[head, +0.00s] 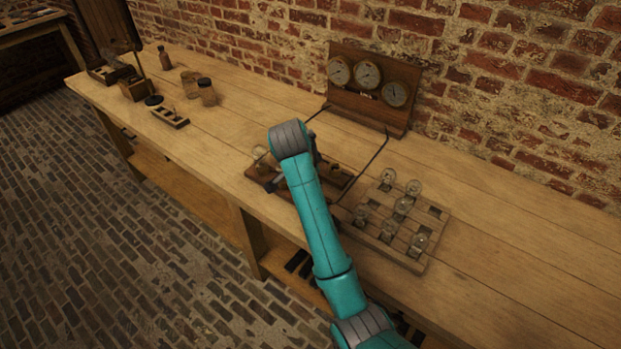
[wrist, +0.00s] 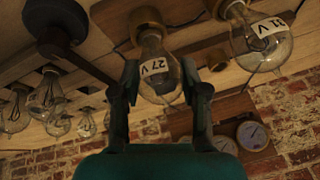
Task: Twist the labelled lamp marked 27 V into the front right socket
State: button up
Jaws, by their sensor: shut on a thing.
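The lamp labelled 27 V (wrist: 155,63) is between the two fingers of my gripper (wrist: 161,76) in the wrist view. The fingers are shut on its glass. Its neck lines up with a brass socket (wrist: 146,20); I cannot tell how deep it sits. In the head view my teal arm hides the gripper and this lamp, and covers part of the wooden socket board (head: 338,182). Another labelled lamp (wrist: 262,42), its label partly cut off to my eye, stands beside the held one in the wrist view. A glass lamp (head: 261,153) shows at the board's left end.
A wooden rack (head: 408,262) with several glass lamps stands right of the board. A panel with three dials (head: 368,75) stands behind, with dark rods running toward the board. Jars (head: 206,92) and small wooden pieces are far left. The bench's right end is clear.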

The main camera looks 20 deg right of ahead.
jog(key=o, duration=1.2)
jog(key=shift+c, duration=0.2)
